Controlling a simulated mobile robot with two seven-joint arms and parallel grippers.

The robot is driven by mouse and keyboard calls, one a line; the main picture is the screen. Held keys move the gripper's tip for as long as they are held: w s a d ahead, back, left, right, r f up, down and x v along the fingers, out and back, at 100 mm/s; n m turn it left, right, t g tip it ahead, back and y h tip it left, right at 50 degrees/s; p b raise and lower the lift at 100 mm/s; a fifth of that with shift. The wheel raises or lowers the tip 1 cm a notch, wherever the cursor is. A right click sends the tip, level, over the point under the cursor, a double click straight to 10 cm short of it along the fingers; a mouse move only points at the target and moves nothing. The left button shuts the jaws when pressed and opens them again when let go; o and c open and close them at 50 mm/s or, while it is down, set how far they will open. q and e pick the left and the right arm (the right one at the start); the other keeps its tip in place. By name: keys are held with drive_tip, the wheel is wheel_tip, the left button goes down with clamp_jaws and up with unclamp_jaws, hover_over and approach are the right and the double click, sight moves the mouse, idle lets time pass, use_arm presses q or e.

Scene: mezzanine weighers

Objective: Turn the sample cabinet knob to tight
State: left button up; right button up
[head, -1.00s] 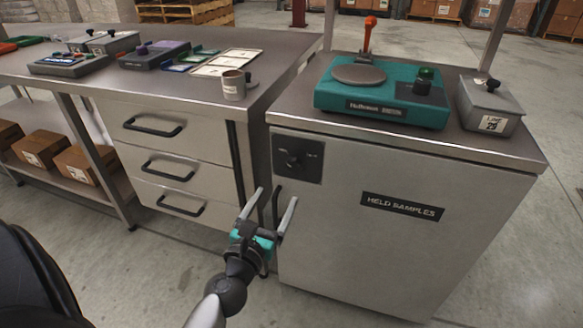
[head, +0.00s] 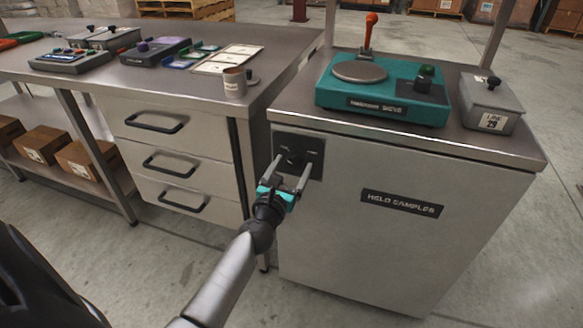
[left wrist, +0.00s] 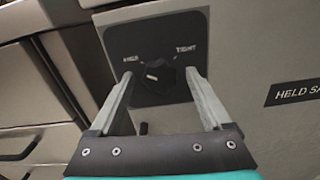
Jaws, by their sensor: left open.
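The sample cabinet (head: 400,255) is a grey box with a "HELD SAMPLES" label. Its black knob (left wrist: 158,78) sits on a dark square plate (left wrist: 180,30) at the door's upper left. The plate has a word at the left, hard to read, and "TIGHT" at the right. A light mark on the knob lies toward its left side. My left gripper (head: 291,170) is open in front of the knob, and it also shows in the left wrist view (left wrist: 160,95). Its two fingers stand either side of the knob, apart from it. In the head view the gripper partly hides the knob.
A teal scale (head: 385,88) and a grey lidded box (head: 490,103) stand on the cabinet top. A bench with drawers (head: 180,158) stands at the left, with a mug (head: 234,84) near its corner. Floor is clear in front.

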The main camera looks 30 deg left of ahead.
use_arm(q)
drive_tip(key=shift+c, duration=0.2)
clamp_jaws()
idle(0.4)
